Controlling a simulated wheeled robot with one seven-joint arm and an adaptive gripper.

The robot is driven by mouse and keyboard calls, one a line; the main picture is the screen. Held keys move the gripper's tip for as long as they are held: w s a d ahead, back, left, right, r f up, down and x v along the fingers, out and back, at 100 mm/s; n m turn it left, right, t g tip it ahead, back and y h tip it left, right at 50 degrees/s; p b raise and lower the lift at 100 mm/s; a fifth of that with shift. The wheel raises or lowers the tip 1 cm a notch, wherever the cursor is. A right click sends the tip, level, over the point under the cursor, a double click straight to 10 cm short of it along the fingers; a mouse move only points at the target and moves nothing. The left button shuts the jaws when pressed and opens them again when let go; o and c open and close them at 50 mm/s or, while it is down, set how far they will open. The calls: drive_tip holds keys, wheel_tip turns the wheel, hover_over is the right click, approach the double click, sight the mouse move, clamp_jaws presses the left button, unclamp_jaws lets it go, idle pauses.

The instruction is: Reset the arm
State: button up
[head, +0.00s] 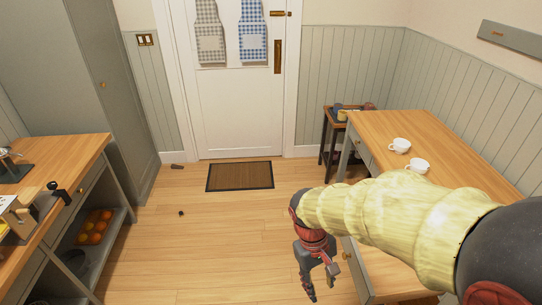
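My arm reaches in from the lower right of the head view in a pale yellow sleeve. My gripper (321,288) hangs at its end, pointing down over the wooden floor. Its two dark fingers are apart with nothing seen between them. It is to the left of the wooden table (437,140), near a grey front with a round knob (347,256). The arm hides part of the table.
Two white cups (400,145) (417,166) stand on the table. A small side table (325,137) is behind it. A counter (60,160) with shelves stands at left. A brown mat (240,176) lies before the white door (235,115). The middle floor is mostly clear.

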drive_tip(key=s+d+r+m+t+y, duration=0.1)
drive_tip(key=s+d+r+m+t, duration=0.1)
drive_tip(key=r, duration=0.7)
drive_tip(key=s+d+r+m+t+y, duration=0.1)
drive_tip(key=s+d+r+t, duration=0.3)
drive_tip(key=r, duration=0.4)
drive_tip(key=shift+s+r+m+t, duration=0.4)
drive_tip(key=shift+s+m+t, duration=0.3)
drive_tip(key=shift+s+m, duration=0.2)
